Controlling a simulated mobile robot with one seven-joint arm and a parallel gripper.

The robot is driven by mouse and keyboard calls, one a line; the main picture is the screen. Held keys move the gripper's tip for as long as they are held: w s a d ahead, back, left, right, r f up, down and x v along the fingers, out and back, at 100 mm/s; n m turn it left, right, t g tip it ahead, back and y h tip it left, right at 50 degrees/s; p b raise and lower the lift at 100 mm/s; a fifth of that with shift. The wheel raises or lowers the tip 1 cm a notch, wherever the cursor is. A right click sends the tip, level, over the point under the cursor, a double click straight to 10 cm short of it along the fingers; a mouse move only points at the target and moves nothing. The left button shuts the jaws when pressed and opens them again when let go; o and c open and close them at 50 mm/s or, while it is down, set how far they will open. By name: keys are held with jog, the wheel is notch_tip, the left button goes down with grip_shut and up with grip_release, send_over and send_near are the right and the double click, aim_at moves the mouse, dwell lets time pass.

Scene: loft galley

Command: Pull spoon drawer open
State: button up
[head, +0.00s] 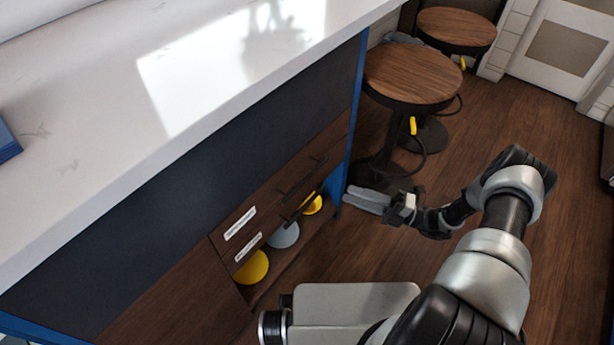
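Two wooden drawer fronts sit one above the other under the white counter. The upper drawer (275,192) and the lower drawer (270,232) each have a white label at the left end and a dark bar handle. The label text is too small to read, so I cannot tell which is the spoon drawer. Both look shut. My gripper (362,199) is to the right of the drawers, beyond the blue end panel, its pale grey fingers pointing left. It is apart from both handles. Whether the fingers are parted is unclear.
An open shelf below the drawers holds yellow (251,268) and grey-blue (284,236) round items. The blue end panel (353,115) stands between drawers and gripper. Two wooden-topped stools (412,72) stand at the counter's far end. Wooden floor (500,130) to the right is clear.

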aim_at(306, 178)
jog(key=x, duration=1.4)
jog(key=shift+w+a, duration=0.1)
jog(key=shift+a, duration=0.25)
grip_shut()
